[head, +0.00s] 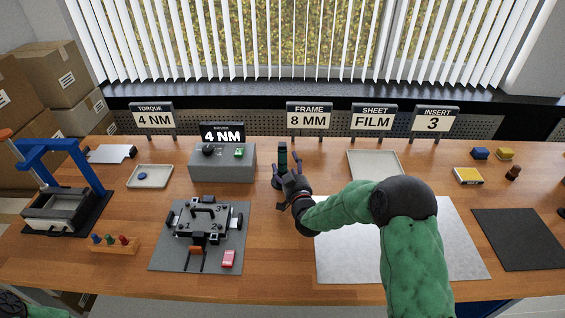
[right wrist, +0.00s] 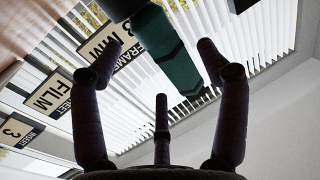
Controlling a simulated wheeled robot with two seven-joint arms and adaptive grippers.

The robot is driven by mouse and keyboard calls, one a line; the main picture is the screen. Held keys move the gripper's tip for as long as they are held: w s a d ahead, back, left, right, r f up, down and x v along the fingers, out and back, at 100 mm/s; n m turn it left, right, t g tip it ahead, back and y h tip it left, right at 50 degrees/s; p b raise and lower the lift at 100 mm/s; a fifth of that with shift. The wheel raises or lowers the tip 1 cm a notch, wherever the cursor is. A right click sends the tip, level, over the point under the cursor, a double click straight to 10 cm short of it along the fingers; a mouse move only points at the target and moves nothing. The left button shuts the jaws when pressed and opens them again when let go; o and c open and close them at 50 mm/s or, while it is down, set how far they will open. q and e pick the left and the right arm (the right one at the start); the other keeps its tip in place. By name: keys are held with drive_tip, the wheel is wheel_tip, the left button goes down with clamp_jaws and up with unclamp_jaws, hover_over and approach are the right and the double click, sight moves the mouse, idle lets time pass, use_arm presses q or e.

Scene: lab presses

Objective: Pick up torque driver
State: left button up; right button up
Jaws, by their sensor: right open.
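The torque driver (head: 283,155) appears to be the upright dark green and black tool at the middle of the bench, right of the grey control box. In the right wrist view the green and black driver (right wrist: 172,55) lies between my spread fingers. My right gripper (head: 287,178) is open right at the driver and hides its lower part. In the right wrist view its fingers (right wrist: 160,65) stand apart around the driver; I cannot tell whether any touches it.
A grey box (head: 222,165) with a 4 NM display stands left of the driver. A fixture on a grey mat (head: 171,250) lies in front of it. A blue press (head: 62,150) is at the left. An empty tray (head: 375,151) and a light sheet (head: 455,240) lie right.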

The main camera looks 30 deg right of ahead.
sight(286, 162)
drive_tip(key=x, duration=0.2)
drive_tip(key=shift+w+a+f+b, duration=0.1)
drive_tip(key=shift+w+f+b, duration=0.1)
drive_tip(key=shift+w+b, duration=0.15)
drive_tip(key=shift+w+r, duration=0.15)
drive_tip(key=shift+w, duration=0.3)
drive_tip(key=shift+d+r, duration=0.1)
drive_tip(key=shift+d, duration=0.1)
drive_tip(key=c, duration=1.4)
wheel_tip(286, 162, up, 10)
drive_tip(key=p, duration=0.3)
